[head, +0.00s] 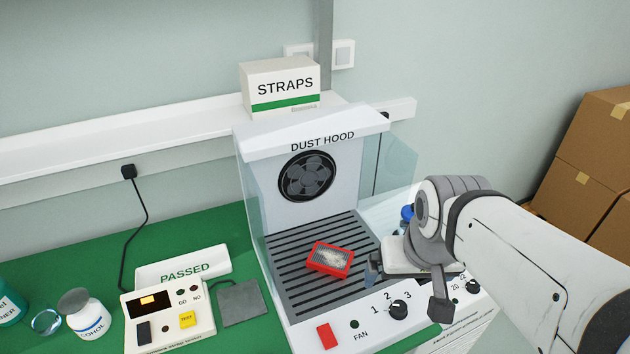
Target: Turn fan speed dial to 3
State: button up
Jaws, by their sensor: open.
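The fan speed dial (399,310) is a black knob on the sloped white front panel of the dust hood (249,190). The dial's pointer is too small to read surely. My gripper (405,284) is open, above and slightly right of the dial, with its dark fingers spread either side. It appears apart from the dial and empty. My arm comes in from the right and hides part of the hood's right side.
A red tray-like item (330,259) lies on the hood's slotted grille. A red button (326,336) sits left on the panel. A second black knob (474,286) is at right, partly near my wrist. A tester (167,317) and bottle (84,313) stand on the green mat at left.

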aim_at(399, 310)
jog(key=u, duration=0.7)
jog(key=k, duration=0.85)
jog(key=z, duration=0.55)
